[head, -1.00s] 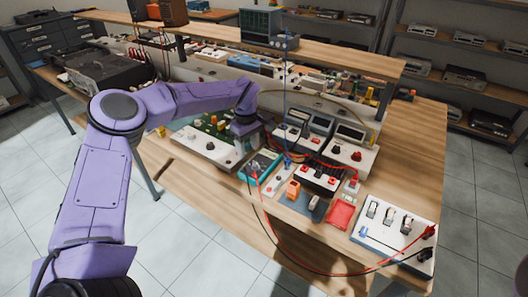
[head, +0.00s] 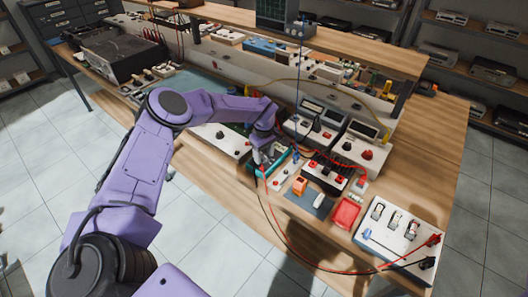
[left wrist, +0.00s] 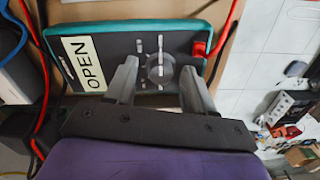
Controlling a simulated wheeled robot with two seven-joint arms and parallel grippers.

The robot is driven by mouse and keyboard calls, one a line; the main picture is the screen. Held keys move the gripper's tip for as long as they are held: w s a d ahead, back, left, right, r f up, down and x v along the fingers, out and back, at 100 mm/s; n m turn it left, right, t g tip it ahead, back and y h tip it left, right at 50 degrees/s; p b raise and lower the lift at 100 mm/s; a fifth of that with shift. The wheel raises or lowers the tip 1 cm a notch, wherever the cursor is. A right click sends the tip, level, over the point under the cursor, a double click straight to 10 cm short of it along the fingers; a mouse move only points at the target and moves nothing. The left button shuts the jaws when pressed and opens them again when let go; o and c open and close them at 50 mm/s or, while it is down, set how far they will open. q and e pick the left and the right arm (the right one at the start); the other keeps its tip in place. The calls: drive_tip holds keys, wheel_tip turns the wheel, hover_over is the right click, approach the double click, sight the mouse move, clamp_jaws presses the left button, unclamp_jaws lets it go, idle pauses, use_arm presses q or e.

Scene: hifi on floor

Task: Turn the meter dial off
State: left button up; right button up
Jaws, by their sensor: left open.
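The meter is a teal-edged dark handheld unit in the left wrist view (left wrist: 195,42), with a pale display (left wrist: 88,62) reading "OPEN". Its round grey dial (left wrist: 160,72) has a light pointer bar and marks around it. My left gripper (left wrist: 160,78) is open, one finger to each side of the dial; I cannot tell whether they touch it. In the head view the left gripper (head: 262,160) is over the meter (head: 280,158) and hides much of it, including the dial. My right gripper is not in view.
Red and black leads run from the meter to a white switch board (head: 402,235) at the right. An orange block (head: 300,185), a red tray (head: 346,213) and bench instruments (head: 360,147) crowd the right side. Bare wood (head: 215,175) lies along the front edge.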

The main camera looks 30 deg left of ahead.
use_arm(q)
clamp_jaws()
